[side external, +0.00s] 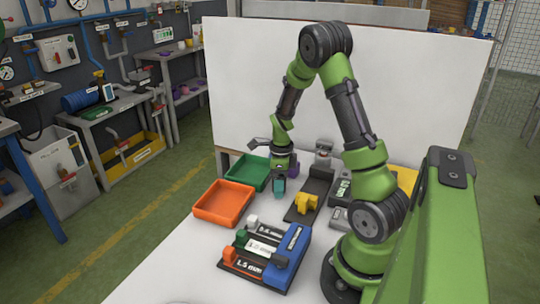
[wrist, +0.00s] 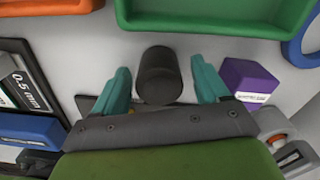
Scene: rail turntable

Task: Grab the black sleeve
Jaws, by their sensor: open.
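The black sleeve (wrist: 159,76) is a short dark cylinder, seen in the wrist view between the two teal fingers of my gripper (wrist: 159,88). The fingers are apart, with a gap on each side of the sleeve. In the side view my gripper (side external: 279,186) points down beside the green tray. The sleeve cannot be made out there, as my gripper covers that spot.
An orange tray (side external: 195,210) and a green tray (side external: 233,179) lie left of my gripper. A purple block (wrist: 248,82) is close on the right in the wrist view. A yellow part (side external: 306,202) and a labelled rack (side external: 296,241) stand nearer the front.

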